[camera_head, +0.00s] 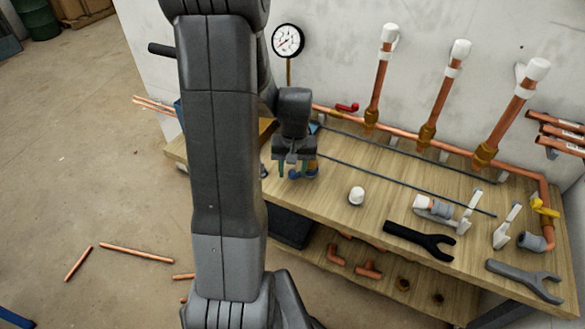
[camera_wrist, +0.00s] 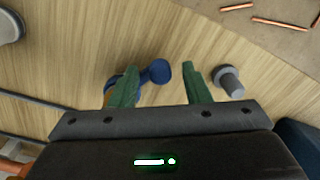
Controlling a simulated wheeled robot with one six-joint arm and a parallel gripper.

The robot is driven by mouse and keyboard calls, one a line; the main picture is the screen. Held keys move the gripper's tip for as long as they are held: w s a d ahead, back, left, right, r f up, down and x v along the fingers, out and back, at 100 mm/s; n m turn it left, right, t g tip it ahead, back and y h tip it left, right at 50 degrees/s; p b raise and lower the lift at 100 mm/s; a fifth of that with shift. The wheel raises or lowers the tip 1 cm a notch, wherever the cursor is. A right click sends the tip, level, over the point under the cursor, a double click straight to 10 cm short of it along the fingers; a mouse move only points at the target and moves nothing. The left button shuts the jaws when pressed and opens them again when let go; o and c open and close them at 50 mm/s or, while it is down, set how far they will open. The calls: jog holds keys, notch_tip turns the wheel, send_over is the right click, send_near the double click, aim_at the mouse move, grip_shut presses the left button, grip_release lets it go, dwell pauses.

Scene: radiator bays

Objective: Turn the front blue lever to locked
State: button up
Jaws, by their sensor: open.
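A blue lever (camera_wrist: 160,71) with a rounded end shows in the wrist view between the two green fingers of my gripper (camera_wrist: 160,78). Its other end runs behind the left finger, where a bit of orange-brown shows. I cannot tell whether either finger touches it. In the head view my gripper (camera_head: 294,168) points down over the left part of the bench, with the blue lever (camera_head: 296,174) at its fingertips. My gripper is open. My arm hides part of the bench there, and the lever's exact angle is hard to tell.
The wooden bench (camera_head: 330,180) holds a white cap (camera_head: 356,197), a black wrench (camera_head: 420,238) and a grey wrench (camera_head: 525,279). Copper pipes run along the wall, with a red lever (camera_head: 347,107) and a yellow lever (camera_head: 545,208). A grey fitting (camera_wrist: 229,82) lies right of my fingers.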

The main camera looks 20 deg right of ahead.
grip_shut()
jog(key=shift+s+n, duration=0.2)
jog(key=shift+n, duration=0.2)
jog(key=shift+s+d+n+b, duration=0.3)
jog(key=shift+s+n+b, duration=0.3)
jog(key=shift+n, duration=0.7)
jog(key=shift+s+d+n, duration=0.35)
jog(key=shift+s+n, duration=0.2)
jog(key=shift+n, duration=0.65)
jog(key=shift+s+d+n+b, duration=0.25)
jog(key=shift+d+n, duration=0.05)
jog(key=shift+n, duration=0.4)
jog(key=shift+s+d+n+b, duration=0.2)
jog(key=shift+s+d+n, duration=0.05)
jog(key=shift+n, duration=0.45)
jog(key=shift+s+d+n, duration=0.2)
jog(key=shift+d+n, duration=0.15)
jog(key=shift+n, duration=0.4)
jog(key=shift+s+d+n, duration=0.2)
jog(key=shift+d+n, duration=0.15)
jog(key=shift+n, duration=0.4)
jog(key=shift+d, duration=0.1)
